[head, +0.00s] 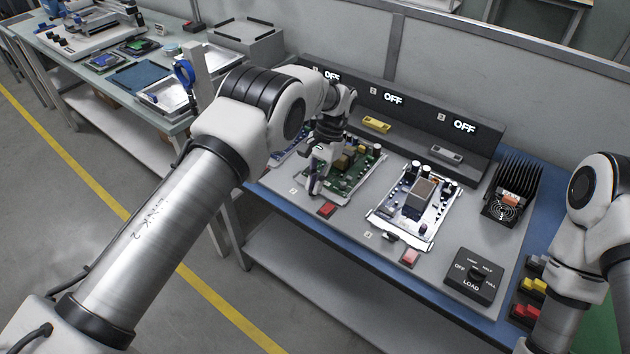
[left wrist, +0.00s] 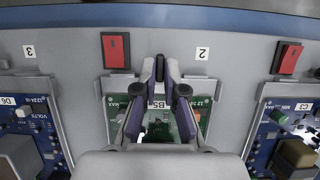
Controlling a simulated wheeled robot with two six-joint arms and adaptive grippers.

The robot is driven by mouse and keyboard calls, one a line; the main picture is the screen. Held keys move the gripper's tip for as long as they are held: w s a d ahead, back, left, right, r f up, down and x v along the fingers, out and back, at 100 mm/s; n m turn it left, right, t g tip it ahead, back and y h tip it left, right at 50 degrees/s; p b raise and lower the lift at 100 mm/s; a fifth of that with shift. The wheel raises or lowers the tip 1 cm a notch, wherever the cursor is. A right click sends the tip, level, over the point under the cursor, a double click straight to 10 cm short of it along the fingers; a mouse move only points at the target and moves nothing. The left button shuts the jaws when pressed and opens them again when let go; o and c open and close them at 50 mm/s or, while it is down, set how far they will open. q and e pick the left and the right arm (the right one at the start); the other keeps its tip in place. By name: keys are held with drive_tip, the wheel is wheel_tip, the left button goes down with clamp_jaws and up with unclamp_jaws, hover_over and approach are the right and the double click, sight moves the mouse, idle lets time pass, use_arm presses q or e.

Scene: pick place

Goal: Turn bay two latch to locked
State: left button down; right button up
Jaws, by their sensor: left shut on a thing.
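My left gripper (head: 314,190) reaches down to the front edge of bay two, at the green circuit board (head: 352,172). Its fingers are shut at the spot between the "2" label (left wrist: 202,53) and the bay's red switch (left wrist: 116,50). The left wrist view shows the fingertips (left wrist: 160,64) close together there, in front of the board's "B5" tag (left wrist: 156,103).
Bay three's board (head: 425,196) sits to the right, with its small latch (head: 389,236) and red switch (head: 409,257). Several displays read OFF on the dark rear panel (head: 480,167). A black LOAD box (head: 472,276) and a finned heatsink (head: 518,180) stand further right.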

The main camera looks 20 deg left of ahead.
use_arm(q)
drive_tip(key=shift+s+f, duration=0.1)
drive_tip(key=shift+f, duration=0.1)
drive_tip(key=c, duration=1.3)
unclamp_jaws()
drive_tip(key=shift+o, duration=0.2)
drive_tip(key=shift+r, duration=0.1)
drive_tip(key=v, duration=0.7)
drive_tip(key=shift+w+r, duration=0.15)
drive_tip(key=shift+w, duration=0.1)
